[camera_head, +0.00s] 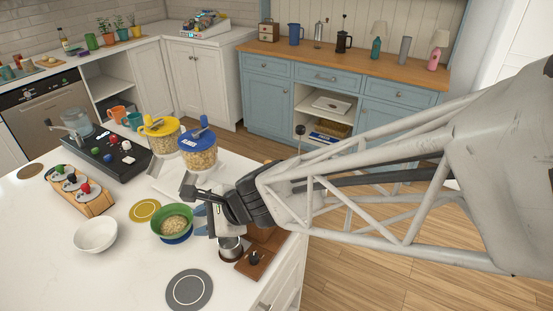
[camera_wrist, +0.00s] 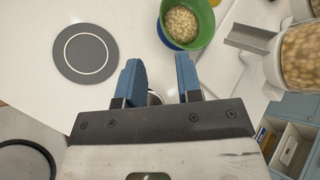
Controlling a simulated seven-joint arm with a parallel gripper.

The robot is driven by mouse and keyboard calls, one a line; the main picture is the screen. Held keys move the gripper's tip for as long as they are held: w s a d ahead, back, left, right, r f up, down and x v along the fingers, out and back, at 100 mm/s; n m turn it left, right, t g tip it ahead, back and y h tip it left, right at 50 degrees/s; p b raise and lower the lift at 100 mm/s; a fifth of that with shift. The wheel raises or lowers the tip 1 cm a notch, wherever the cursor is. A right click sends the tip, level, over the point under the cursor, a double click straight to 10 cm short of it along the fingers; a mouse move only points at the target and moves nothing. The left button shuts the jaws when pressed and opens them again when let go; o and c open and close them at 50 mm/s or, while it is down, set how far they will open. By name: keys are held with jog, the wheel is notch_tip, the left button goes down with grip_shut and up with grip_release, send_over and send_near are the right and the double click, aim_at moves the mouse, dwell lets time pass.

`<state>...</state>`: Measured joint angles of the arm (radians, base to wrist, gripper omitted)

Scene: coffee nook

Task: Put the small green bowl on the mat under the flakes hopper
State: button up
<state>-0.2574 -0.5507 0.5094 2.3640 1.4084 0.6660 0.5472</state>
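The small green bowl (camera_head: 157,228) holds pale beige pieces and sits upright on a blue round mat (camera_head: 178,240), which shows as a thin edge below it. The bowl also shows in the wrist view (camera_wrist: 167,12), beyond my fingertips. The blue-lidded hopper (camera_head: 199,158) stands behind the bowl; its grey chute (camera_wrist: 250,38) points toward the bowl's side. My gripper (camera_wrist: 158,62) is open, with blue fingers apart and nothing between the tips. In the head view my gripper (camera_head: 200,218) is just right of the bowl, apart from it in the wrist view.
A yellow-lidded hopper (camera_head: 162,141) stands left of the blue one. A yellow mat (camera_head: 145,211) and a grey mat (camera_head: 189,289) lie bare. A white bowl (camera_head: 95,236) and a wooden jar rack (camera_head: 94,206) are left. A metal cup (camera_head: 230,249) is close under my gripper. The front-left counter is clear.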

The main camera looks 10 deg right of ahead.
jog(key=s+d+r+n+h, duration=0.3)
jog(key=d+n, duration=0.2)
jog(key=d, duration=0.2)
jog(key=s+d+r+n+g+h, duration=0.1)
jog(key=s+d+r+n+h, duration=0.1)
jog(key=d+n, duration=0.3)
jog(key=s+d+r+n+h, duration=0.3)
jog(key=s+d+n+h, duration=0.1)
jog(key=d, duration=0.6)
jog(key=shift+s+r+n+g+h, duration=0.3)
jog(key=shift+s+r+n+g, duration=0.15)
jog(key=shift+n, duration=0.55)
